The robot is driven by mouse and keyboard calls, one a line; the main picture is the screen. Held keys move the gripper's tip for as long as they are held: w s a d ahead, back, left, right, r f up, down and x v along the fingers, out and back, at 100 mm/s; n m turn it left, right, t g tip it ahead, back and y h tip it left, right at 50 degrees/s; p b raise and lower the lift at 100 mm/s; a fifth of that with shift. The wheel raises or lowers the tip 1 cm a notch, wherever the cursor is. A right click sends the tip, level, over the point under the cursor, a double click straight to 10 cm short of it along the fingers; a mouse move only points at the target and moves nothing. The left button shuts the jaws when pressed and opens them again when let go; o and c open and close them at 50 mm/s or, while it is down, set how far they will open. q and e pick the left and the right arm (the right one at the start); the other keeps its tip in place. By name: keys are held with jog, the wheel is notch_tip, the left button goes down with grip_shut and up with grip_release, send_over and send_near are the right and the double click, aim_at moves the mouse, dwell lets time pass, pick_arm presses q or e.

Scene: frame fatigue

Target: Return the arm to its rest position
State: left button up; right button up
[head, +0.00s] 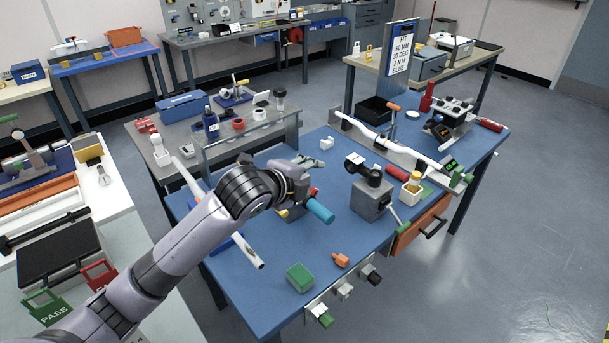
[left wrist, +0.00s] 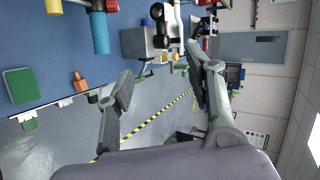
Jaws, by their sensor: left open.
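My left arm (head: 195,240) reaches in from the lower left over the blue workbench (head: 250,305). My left gripper (head: 308,163) is above the bench, partly hidden behind its own wrist. In the left wrist view its two fingers (left wrist: 162,78) stand wide apart with nothing between them. A cyan cylinder (head: 320,211) shows just beyond the wrist in the head view, and in the left wrist view (left wrist: 100,33) it lies outside the fingers. My right gripper is not in view.
A grey block fixture (head: 371,198) with a black top stands right of the gripper. A green block (head: 299,277) and an orange piece (head: 341,261) lie near the front edge. A white tube (head: 385,145) spans supports behind. An orange drawer (head: 421,225) sticks out at right.

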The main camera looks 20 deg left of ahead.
pick_arm(q)
jog(key=s+f+n+g, duration=0.3)
jog(key=s+f+n, duration=0.5)
jog(key=s+f, duration=0.5)
jog(key=s+a+f+n+g+y, duration=0.1)
jog(key=s+f+n+g, duration=0.15)
jog(key=s, duration=0.45)
jog(key=s+a+f+n+g, duration=0.1)
jog(key=s+a+f+n, duration=0.1)
jog(key=s+f+n, duration=0.35)
jog(key=s+a+f+n+g+y, duration=0.1)
jog(key=s+n+g, duration=0.1)
jog(key=s, duration=0.6)
notch_tip(320, 180, down, 28)
jog(key=s+b, duration=0.2)
jog(key=s+a+f+g, duration=0.2)
jog(key=s+a+f, duration=0.1)
jog(key=s+f, duration=1.4)
jog(key=shift+f+y+b, duration=0.3)
jog(key=shift+f+b, duration=0.05)
jog(key=shift+b, duration=0.1)
